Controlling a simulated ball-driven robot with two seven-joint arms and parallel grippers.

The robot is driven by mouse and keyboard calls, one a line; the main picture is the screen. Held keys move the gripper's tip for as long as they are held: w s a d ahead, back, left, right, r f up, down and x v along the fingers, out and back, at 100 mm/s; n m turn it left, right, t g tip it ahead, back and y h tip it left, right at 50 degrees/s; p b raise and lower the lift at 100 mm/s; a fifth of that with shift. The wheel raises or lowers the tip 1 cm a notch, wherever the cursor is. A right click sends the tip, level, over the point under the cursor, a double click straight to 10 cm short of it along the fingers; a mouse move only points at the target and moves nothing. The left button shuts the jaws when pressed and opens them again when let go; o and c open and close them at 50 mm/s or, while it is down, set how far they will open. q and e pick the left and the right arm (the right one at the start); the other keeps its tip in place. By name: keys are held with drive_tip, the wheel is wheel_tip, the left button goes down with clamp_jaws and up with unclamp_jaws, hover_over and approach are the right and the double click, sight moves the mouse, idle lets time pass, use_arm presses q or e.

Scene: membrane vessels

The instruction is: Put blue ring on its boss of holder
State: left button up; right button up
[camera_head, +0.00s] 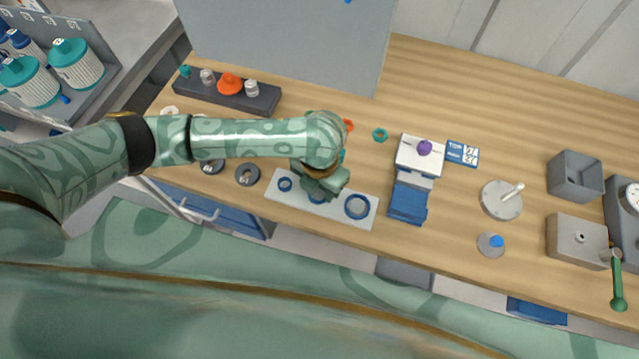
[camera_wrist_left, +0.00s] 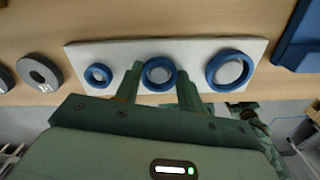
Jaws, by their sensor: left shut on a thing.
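A white plate (camera_head: 278,201) near the front edge of the bench bears blue rings of different sizes. It also shows in the left wrist view (camera_wrist_left: 200,50). The small ring (camera_wrist_left: 88,75) is at its left and the large ring (camera_wrist_left: 209,70) at its right. My left gripper (camera_head: 318,190) is low over the middle of the plate. In the left wrist view its fingers (camera_wrist_left: 160,76) are shut on the middle blue ring (camera_wrist_left: 159,60), one on each side. I cannot tell whether this ring touches the plate. I cannot tell which thing is the holder. My right gripper is not in view.
Grey rings (camera_head: 247,174) lie left of the plate. A white-and-blue block (camera_head: 408,203) with a purple knob stands close on its right. Further right are a grey disc (camera_head: 497,206) with a handle and grey boxes (camera_head: 575,180). A dark rack (camera_head: 264,97) stands behind my left arm.

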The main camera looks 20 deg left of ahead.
use_arm(q)
drive_tip(key=o, duration=1)
drive_tip(key=shift+r, duration=0.1)
wheel_tip(320, 180, up, 16)
drive_tip(key=p, duration=0.5)
drive_tip(key=shift+s, duration=0.1)
